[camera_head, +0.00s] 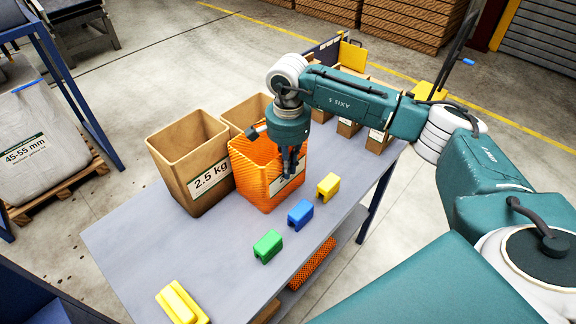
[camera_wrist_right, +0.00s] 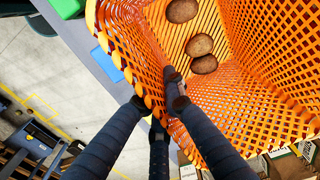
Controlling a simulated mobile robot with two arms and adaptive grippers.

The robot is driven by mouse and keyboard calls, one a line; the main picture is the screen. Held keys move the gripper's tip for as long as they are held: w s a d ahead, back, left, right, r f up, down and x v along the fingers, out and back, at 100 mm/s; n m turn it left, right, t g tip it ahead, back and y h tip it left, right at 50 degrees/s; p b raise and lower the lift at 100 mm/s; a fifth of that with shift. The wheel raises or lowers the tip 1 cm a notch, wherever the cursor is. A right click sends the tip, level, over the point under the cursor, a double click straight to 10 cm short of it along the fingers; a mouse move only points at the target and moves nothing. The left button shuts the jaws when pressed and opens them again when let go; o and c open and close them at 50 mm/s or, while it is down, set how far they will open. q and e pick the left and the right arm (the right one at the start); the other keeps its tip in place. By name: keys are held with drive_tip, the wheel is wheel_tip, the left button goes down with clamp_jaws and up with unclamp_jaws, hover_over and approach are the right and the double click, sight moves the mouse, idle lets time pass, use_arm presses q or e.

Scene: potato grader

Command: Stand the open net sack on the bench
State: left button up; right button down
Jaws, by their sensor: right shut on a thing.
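The orange net sack (camera_head: 258,175) is upright and open-mouthed at the middle of the bench (camera_head: 190,250), with its base appearing to rest on the top. A white label on its front is partly hidden by my right gripper (camera_head: 290,168). That gripper points down and is shut on the sack's near rim. In the right wrist view the fingers (camera_wrist_right: 176,95) pinch the net wall (camera_wrist_right: 150,70), and a few brown potatoes (camera_wrist_right: 200,46) show inside the sack. My left gripper is in neither view.
A brown "2.5 kg" paper bag (camera_head: 190,160) stands close left of the sack, with another brown bag (camera_head: 247,113) behind. Yellow (camera_head: 328,187), blue (camera_head: 300,214) and green (camera_head: 267,246) blocks line the front edge. A yellow piece (camera_head: 181,302) lies at the near left. The bench's left part is mostly clear.

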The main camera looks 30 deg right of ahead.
drive_tip(key=c, duration=1.9)
unclamp_jaws()
drive_tip(key=shift+f, duration=0.1)
drive_tip(key=shift+o, duration=0.2)
wheel_tip(320, 180, up, 12)
drive_tip(key=b, duration=0.3)
